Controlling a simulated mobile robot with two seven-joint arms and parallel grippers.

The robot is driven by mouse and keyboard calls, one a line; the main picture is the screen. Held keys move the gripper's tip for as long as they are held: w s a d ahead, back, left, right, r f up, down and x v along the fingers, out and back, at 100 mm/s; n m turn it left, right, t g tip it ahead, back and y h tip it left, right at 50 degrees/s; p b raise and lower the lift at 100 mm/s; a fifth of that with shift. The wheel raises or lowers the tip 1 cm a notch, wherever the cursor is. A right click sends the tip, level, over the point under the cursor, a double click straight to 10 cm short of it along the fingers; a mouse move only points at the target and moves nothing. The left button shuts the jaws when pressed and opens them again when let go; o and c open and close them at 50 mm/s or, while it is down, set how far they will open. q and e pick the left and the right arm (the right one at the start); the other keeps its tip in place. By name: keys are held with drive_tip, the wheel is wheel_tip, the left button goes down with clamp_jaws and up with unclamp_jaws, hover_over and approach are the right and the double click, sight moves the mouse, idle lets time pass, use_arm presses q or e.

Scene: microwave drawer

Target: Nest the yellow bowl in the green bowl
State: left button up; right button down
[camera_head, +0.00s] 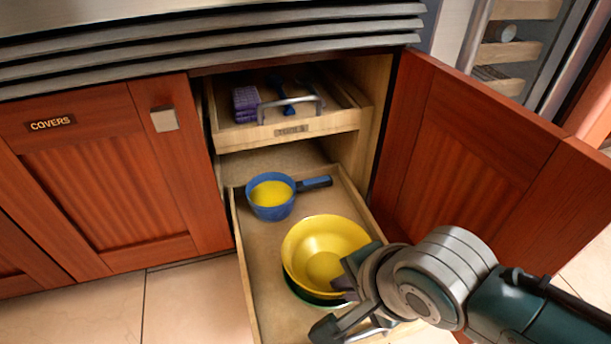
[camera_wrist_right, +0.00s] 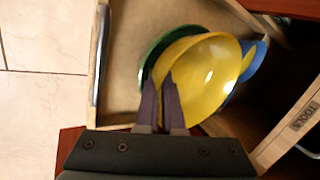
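The large yellow bowl (camera_head: 318,245) is over the green bowl (camera_head: 300,292) in the pulled-out lower drawer. It covers most of the green bowl, leaving a crescent of green rim at the near side. In the right wrist view the yellow bowl (camera_wrist_right: 212,75) looks tilted and offset from the green bowl (camera_wrist_right: 151,66). My right gripper (camera_head: 345,287) is at the yellow bowl's near-right rim. Its fingers (camera_wrist_right: 160,100) are close together with the yellow rim between them. Whether the yellow bowl touches the green bowl is hidden. My left gripper is not in view.
A blue pan (camera_head: 270,211) with yellow inside sits farther back in the lower drawer (camera_head: 240,255). Above it is a partly open tools drawer (camera_head: 290,131) holding a purple item and blue-handled utensils. An open cabinet door (camera_head: 480,150) stands at right. Bare drawer floor shows left of the bowls.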

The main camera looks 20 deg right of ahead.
drive_tip(key=c, duration=1)
unclamp_jaws()
drive_tip(key=shift+o, duration=0.2)
drive_tip(key=shift+f, duration=0.15)
drive_tip(key=shift+o, duration=1.1)
drive_tip(key=shift+s, duration=0.1)
